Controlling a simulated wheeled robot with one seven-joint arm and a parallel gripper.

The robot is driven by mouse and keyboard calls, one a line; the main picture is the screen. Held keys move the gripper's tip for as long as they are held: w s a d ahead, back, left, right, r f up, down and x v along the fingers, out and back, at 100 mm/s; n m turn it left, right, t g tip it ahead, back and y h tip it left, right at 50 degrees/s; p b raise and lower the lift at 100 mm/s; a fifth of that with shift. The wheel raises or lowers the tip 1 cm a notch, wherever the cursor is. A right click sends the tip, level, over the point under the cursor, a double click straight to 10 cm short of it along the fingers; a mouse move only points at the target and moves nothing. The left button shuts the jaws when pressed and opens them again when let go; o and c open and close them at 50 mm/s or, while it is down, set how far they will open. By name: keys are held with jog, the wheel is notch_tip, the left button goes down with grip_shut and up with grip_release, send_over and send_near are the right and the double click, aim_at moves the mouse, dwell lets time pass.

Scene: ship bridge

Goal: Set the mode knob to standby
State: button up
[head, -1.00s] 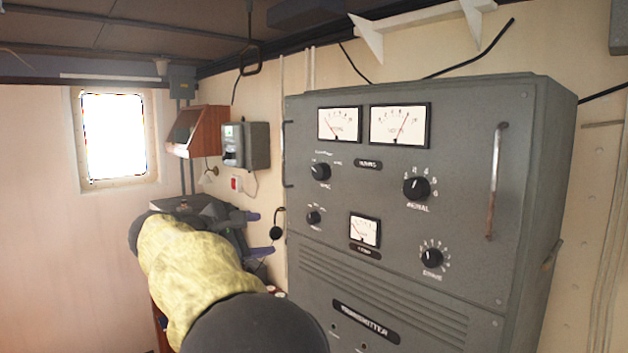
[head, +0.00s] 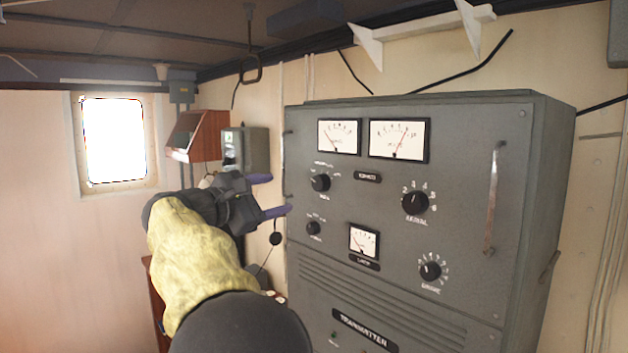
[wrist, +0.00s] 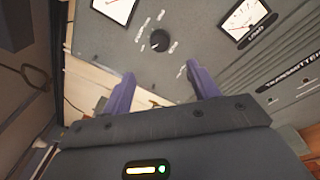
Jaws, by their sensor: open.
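The upper-left black knob (head: 320,182) on the grey transmitter cabinet has small lettering around it and is probably the mode knob; the words are too blurred to read. In the wrist view a black knob (wrist: 160,40) with white labels lies beyond the fingertips, its white mark toward the lower left; it appears to be the same knob. My gripper (head: 279,195) is open and empty, left of the cabinet's left edge, its purple fingers pointing at the panel. In the wrist view my gripper (wrist: 162,72) has its fingers spread below the knob, apart from it.
The panel also holds a lower-left knob (head: 313,228), an aerial knob (head: 415,202), a lower-right knob (head: 430,270) and a lower meter (head: 364,240). A vertical handle (head: 495,198) sticks out at the right. A grey wall box (head: 247,150) is behind my gripper.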

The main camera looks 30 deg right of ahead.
aim_at(317, 184)
jog(key=p+x, duration=0.5)
jog(key=x, duration=0.7)
jog(key=shift+d+p, duration=0.25)
jog(key=shift+p, duration=0.15)
jog(key=shift+w+d, duration=0.1)
jog(key=shift+d, duration=0.1)
jog(key=c, duration=1)
